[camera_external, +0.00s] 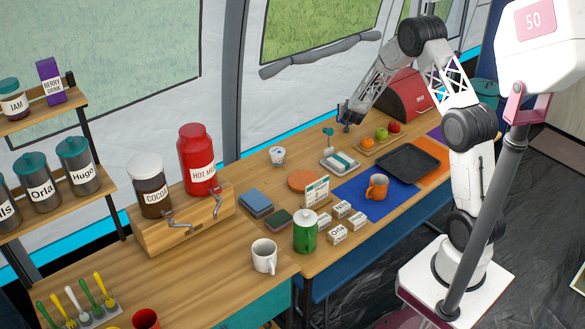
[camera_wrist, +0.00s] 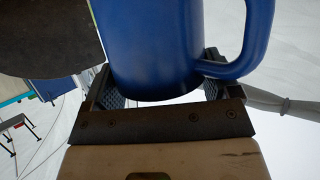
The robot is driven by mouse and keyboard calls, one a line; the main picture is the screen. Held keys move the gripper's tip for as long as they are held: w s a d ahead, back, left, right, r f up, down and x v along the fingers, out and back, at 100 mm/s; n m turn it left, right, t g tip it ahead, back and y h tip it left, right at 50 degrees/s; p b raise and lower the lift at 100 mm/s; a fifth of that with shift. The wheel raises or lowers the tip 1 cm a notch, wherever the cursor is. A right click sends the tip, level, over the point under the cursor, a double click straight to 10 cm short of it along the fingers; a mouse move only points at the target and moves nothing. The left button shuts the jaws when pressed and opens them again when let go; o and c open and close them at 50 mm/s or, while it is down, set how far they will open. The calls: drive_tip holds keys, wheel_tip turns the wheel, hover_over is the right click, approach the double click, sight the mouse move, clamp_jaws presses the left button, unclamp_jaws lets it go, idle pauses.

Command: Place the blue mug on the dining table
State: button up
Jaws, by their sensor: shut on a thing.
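The blue mug (camera_wrist: 155,45) fills the upper middle of the wrist view, with its handle at the right. My gripper (camera_wrist: 155,92) is shut on it, one dark finger on each side of the mug's body. In the external view my gripper (camera_external: 348,113) is above the back of the long wooden table (camera_external: 262,172), near the tent wall. I cannot make out the blue mug there. Which part counts as the dining table is not marked.
The table holds an orange mug (camera_external: 377,187) on a blue mat (camera_external: 350,203), a dark tray (camera_external: 409,162), a green jar (camera_external: 305,232), a white mug (camera_external: 264,255) and small labelled boxes. A red bread bin (camera_external: 405,97) stands at the back right. Bare wood shows at front left.

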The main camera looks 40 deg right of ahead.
drive_tip(key=shift+f, duration=0.1)
drive_tip(key=shift+f, duration=1.75)
drive_tip(key=shift+f, duration=0.15)
drive_tip(key=o, duration=1.1)
drive_tip(key=shift+c, duration=0.2)
drive_tip(key=v, duration=1.2)
drive_tip(key=shift+a, duration=0.1)
